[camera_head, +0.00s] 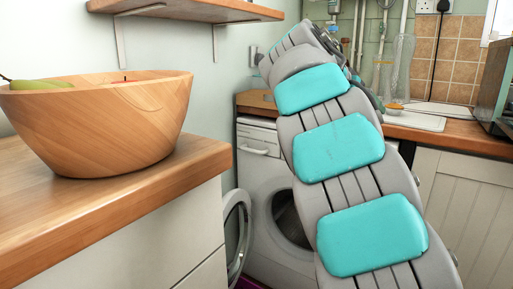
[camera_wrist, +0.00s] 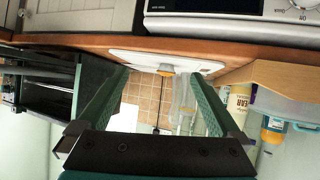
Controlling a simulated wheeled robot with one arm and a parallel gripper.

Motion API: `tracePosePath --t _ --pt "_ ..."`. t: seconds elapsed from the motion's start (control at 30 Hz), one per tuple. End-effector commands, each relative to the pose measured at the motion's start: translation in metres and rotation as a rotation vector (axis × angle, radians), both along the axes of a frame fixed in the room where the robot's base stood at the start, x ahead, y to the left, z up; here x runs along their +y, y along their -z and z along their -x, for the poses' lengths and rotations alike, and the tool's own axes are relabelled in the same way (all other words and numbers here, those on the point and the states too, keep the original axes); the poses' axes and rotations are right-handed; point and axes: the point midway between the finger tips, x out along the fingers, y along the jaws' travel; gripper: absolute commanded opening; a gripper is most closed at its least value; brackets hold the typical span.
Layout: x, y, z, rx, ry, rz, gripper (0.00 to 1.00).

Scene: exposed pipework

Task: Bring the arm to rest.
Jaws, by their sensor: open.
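My arm (camera_head: 340,150), grey with turquoise pads, rises from the lower right of the head view and leans up and left in front of the washing machine. Its far end bends over near the top, and the gripper is mostly hidden behind it there. In the wrist view my gripper (camera_wrist: 157,76) shows two green fingers spread wide apart. Nothing is held between them; the tiled wall and counter show beyond.
A wooden bowl (camera_head: 100,118) with green fruit stands on the left counter (camera_head: 195,160). A wooden shelf (camera_head: 190,9) is above it. The washing machine (camera_head: 262,215) has its door open. A white sink or tray (camera_head: 418,121) is on the back counter, near a clear bottle (camera_head: 402,68).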

Motion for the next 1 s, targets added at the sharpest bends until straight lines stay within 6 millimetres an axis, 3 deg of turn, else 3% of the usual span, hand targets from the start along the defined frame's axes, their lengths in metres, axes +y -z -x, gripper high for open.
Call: tracePosePath --t 0.27,0.37,0.67,1.0 --pt "-0.015 0.033 0.037 0.137 -0.011 -0.032 1.00" --pt "-0.021 0.053 0.061 0.210 -0.024 -0.061 1.00" --pt "-0.021 0.150 0.160 0.497 -0.138 -0.204 1.00" --pt "0.027 0.268 0.292 0.796 -0.378 -0.400 1.00"
